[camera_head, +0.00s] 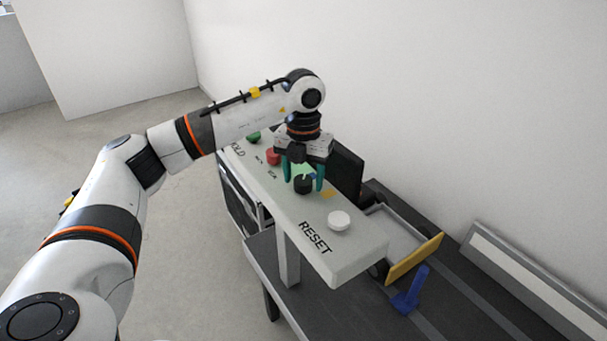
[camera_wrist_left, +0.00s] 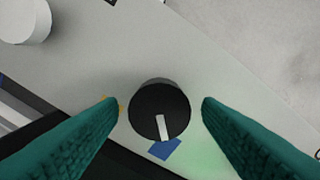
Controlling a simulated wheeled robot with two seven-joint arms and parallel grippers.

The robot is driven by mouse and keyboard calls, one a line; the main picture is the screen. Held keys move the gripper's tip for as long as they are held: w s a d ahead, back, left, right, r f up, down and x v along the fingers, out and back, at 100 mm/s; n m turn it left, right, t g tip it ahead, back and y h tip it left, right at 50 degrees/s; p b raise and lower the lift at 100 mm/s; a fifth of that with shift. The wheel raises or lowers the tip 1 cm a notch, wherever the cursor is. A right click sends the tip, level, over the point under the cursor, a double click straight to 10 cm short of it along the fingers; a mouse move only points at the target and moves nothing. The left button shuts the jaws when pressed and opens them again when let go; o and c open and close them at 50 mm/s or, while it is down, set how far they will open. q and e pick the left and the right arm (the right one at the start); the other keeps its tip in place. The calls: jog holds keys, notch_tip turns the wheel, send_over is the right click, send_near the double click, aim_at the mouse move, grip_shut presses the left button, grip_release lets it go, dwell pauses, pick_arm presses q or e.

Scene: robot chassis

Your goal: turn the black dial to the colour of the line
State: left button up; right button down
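The black dial (camera_head: 303,184) sits on the light grey panel (camera_head: 297,219). In the left wrist view the dial (camera_wrist_left: 160,109) has a white pointer line (camera_wrist_left: 163,127) aimed at a blue mark (camera_wrist_left: 165,149). A yellow mark (camera_head: 328,194) lies beside the dial; it shows partly behind a finger in the wrist view. My left gripper (camera_head: 305,186) is above the panel with its teal fingers either side of the dial. In the wrist view the fingers (camera_wrist_left: 160,112) are open, with gaps on both sides. My right gripper is not in view.
A white RESET button (camera_head: 339,221), a red button (camera_head: 273,157) and a green button (camera_head: 254,137) are on the same panel. A blue bracket (camera_head: 411,291) and a tray with a yellow edge (camera_head: 414,259) stand on the dark conveyor at right.

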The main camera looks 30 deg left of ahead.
aim_at(304, 179)
pick_arm(q)
jog(key=shift+r, duration=0.1)
jog(key=shift+r, duration=0.35)
notch_tip(304, 179, up, 11)
jog(key=b, duration=0.1)
jog(key=shift+s, duration=0.1)
dwell(0.5)
